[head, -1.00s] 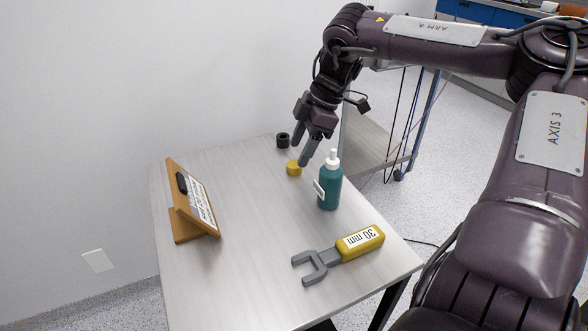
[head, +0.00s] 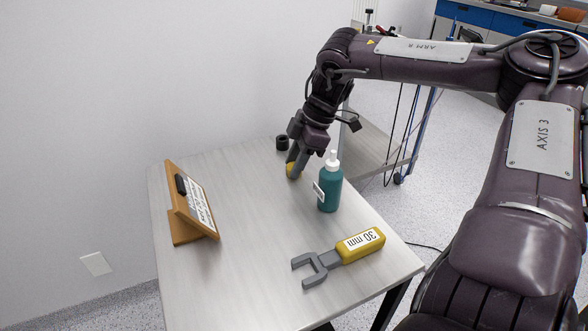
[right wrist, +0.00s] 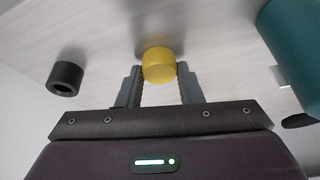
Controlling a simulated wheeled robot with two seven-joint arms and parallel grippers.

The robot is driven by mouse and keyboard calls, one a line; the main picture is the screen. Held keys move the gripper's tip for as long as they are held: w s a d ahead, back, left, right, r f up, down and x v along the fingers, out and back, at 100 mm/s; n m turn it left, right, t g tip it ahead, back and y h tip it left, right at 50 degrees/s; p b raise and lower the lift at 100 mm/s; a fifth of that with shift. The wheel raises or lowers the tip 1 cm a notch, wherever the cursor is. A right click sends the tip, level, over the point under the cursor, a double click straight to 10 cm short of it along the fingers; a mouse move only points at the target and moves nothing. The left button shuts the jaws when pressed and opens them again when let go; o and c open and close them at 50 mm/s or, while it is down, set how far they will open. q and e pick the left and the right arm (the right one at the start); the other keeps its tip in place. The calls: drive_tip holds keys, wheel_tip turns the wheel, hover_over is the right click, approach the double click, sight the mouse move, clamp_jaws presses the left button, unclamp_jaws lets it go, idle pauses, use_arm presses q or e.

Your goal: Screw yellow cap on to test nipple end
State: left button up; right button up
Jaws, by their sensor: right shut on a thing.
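The yellow cap (head: 291,170) is at the far part of the table, between the fingers of my right gripper (head: 297,165). In the right wrist view the yellow cap (right wrist: 158,66) sits between the two grey fingertips, and the right gripper (right wrist: 159,80) is shut on it. The cap appears to be at the table top; I cannot tell whether it touches it. No test nipple is recognisable in these views. My left gripper is not in view.
A teal bottle (head: 330,188) with a white tip stands just right of the gripper. A black ring-shaped part (head: 282,143) is behind it. A 30 mm wrench (head: 340,257) lies near the front, and a wooden stand (head: 188,205) is at left. The middle is clear.

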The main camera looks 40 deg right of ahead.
drive_tip(key=shift+r, duration=0.15)
